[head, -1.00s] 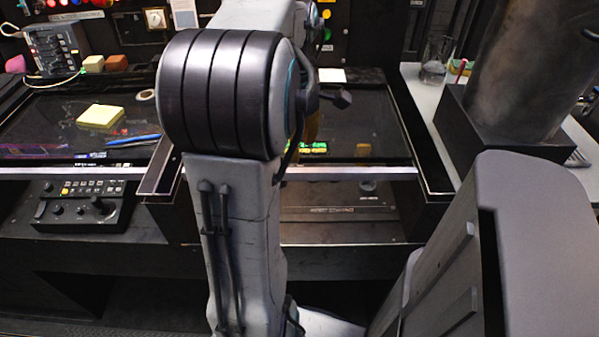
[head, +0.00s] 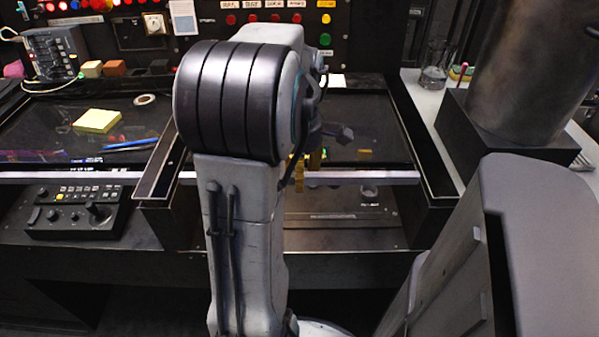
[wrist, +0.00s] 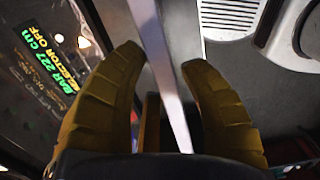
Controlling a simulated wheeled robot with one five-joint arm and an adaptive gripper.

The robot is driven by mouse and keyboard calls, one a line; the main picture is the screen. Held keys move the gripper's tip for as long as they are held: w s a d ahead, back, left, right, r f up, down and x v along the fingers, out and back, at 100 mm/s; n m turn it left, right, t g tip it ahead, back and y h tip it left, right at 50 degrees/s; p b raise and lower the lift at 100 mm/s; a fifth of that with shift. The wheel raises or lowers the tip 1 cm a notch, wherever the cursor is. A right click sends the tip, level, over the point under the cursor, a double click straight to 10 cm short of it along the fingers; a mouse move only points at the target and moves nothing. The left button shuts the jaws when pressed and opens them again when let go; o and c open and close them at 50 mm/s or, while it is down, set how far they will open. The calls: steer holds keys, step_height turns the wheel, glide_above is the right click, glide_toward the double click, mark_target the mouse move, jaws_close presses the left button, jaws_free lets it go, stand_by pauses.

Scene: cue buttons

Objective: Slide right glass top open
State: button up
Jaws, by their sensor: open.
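The right glass top (head: 365,135) is a dark glossy panel with a pale metal front edge (head: 375,178), in the head view behind my arm. It covers the back of the right bay, and part of it is hidden by my arm. My gripper (wrist: 164,57) has two yellow-brown fingers. In the wrist view the pale metal edge (wrist: 165,75) runs between the open fingers, nearer the right one; I cannot tell whether either finger touches it. In the head view the fingers (head: 303,172) show at that edge, partly hidden.
Left of a dark divider (head: 160,165) lies the left glass top (head: 40,135) with a yellow note pad (head: 97,121) and blue pens (head: 130,145). A control panel (head: 75,212) sits below it. A large grey cylinder (head: 525,70) stands at right.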

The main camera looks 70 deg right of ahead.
steer(key=shift+c, duration=0.4)
jaws_close()
steer(key=shift+d, duration=0.1)
